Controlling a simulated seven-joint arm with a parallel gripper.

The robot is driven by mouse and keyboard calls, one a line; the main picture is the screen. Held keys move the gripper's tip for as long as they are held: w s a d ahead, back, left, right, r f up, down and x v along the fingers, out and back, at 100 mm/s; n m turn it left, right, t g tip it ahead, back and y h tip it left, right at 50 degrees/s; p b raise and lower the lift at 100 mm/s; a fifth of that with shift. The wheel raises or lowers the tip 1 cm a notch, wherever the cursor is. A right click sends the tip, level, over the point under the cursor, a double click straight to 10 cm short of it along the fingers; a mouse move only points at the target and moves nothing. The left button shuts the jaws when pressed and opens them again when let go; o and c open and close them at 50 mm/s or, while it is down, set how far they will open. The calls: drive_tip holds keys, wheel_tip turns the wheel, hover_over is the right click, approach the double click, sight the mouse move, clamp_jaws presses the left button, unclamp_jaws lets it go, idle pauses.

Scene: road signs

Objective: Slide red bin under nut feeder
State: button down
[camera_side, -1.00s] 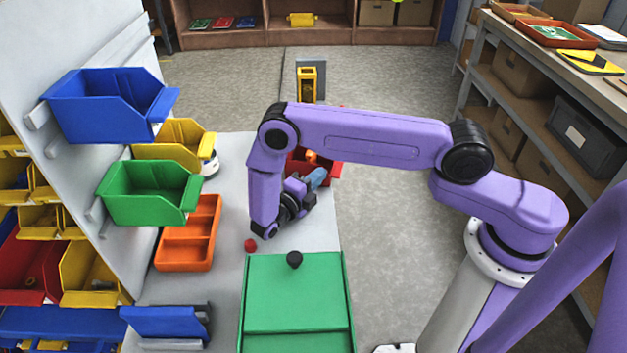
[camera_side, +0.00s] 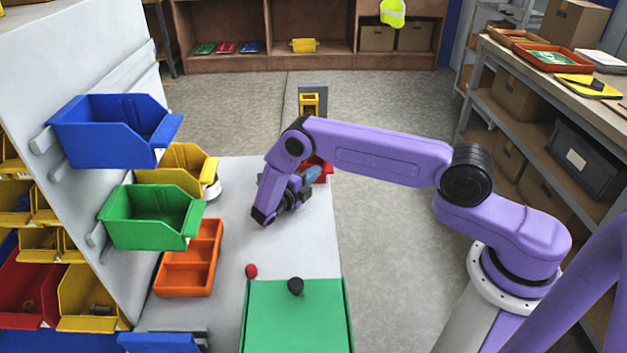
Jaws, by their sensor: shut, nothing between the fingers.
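The red bin (camera_side: 325,170) is at the far end of the grey work surface, mostly hidden behind my arm. Only parts of its red wall show. A yellow upright unit (camera_side: 309,103), which looks like the nut feeder, stands just beyond the bin, with its lower part hidden by my arm.
An orange divided tray (camera_side: 189,262) and a green box (camera_side: 295,320) are nearer on the bench. A small red knob (camera_side: 251,271) and a black knob (camera_side: 295,286) show there. Blue (camera_side: 115,140), green (camera_side: 150,225) and yellow (camera_side: 175,170) bins hang at left.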

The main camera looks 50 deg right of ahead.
drive_tip(key=shift+a, duration=0.1)
drive_tip(key=a, duration=0.6)
drive_tip(key=s+a, duration=0.1)
drive_tip(key=a, duration=0.3)
drive_tip(key=shift+d, duration=0.1)
drive_tip(key=c, duration=1.8)
unclamp_jaws()
